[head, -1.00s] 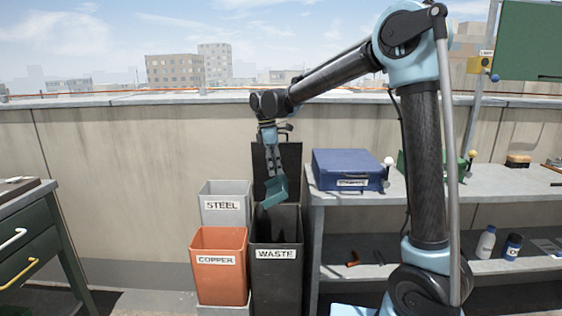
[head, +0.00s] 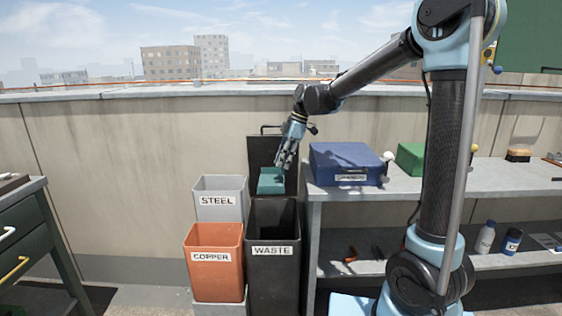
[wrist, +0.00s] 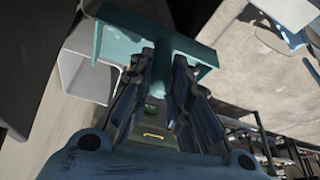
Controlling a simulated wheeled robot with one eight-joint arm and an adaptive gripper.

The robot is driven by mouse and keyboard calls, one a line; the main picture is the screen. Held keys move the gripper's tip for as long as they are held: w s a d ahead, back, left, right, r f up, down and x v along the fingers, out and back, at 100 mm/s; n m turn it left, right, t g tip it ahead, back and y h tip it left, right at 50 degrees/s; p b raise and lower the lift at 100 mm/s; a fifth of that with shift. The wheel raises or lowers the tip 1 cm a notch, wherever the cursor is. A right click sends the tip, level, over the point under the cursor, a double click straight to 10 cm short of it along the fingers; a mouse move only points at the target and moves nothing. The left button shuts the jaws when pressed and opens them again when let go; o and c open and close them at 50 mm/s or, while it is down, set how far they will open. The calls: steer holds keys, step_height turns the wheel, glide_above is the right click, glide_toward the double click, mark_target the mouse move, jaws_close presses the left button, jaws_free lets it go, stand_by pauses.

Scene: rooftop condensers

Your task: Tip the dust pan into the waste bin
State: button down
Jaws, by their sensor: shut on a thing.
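The teal dust pan (head: 271,181) is above the back of the waste bin's opening, in front of the raised dark lid. My gripper (head: 283,160) is shut on the dust pan's handle. In the wrist view the pan (wrist: 120,38) spreads out beyond my closed fingers (wrist: 165,85). The dark grey waste bin (head: 273,285), labelled WASTE, stands open below the pan. Its inside looks dark, and I cannot tell what is in it. I cannot see any dust in the pan.
A grey STEEL bin (head: 220,204) and an orange COPPER bin (head: 213,270) stand left of the waste bin. A shelf bench (head: 400,190) with a blue case (head: 346,163) is close on the right. A green drawer cabinet (head: 22,240) stands far left.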

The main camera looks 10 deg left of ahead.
steer(key=shift+d+r, duration=0.2)
steer(key=shift+a+r, duration=0.1)
steer(key=shift+r, duration=1.75)
